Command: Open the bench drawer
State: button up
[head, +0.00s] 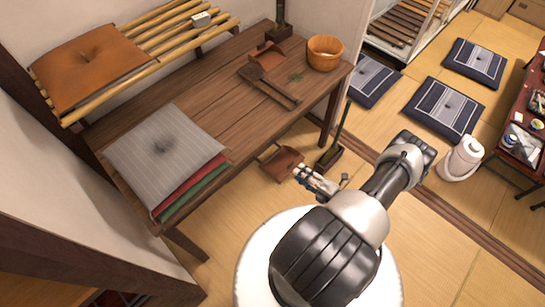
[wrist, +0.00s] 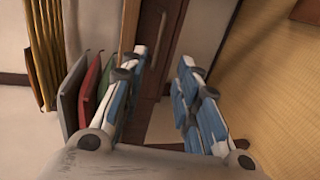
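The wooden bench (head: 215,110) stands at the left in the head view. Its drawer front is not clearly visible there. In the wrist view, the picture is turned sideways, and a dark brown drawer front (wrist: 150,65) with a thin, pale handle (wrist: 162,32) shows beyond the fingers. The drawer looks shut, though the fingers hide part of it. My gripper (head: 303,176) is in front of the bench, to its right. In the wrist view my gripper (wrist: 164,60) is open and empty, its fingers apart and not touching the handle.
Grey, red and green cushions (head: 165,150) are stacked on the bench's near end. A wooden bucket (head: 324,55) stands at its far end. A dustpan (head: 282,163) and a brush (head: 333,150) are on the floor by the bench. Tatami floor (head: 440,230) is open to the right.

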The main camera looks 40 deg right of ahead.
aim_at(273, 155)
jog(key=b+x, duration=0.2)
jog(key=x, duration=1.3)
jog(key=shift+w+a+f, duration=0.1)
jog(key=shift+w+a, duration=0.1)
jog(key=shift+w, duration=0.15)
jog(key=shift+c, duration=0.5)
grip_shut()
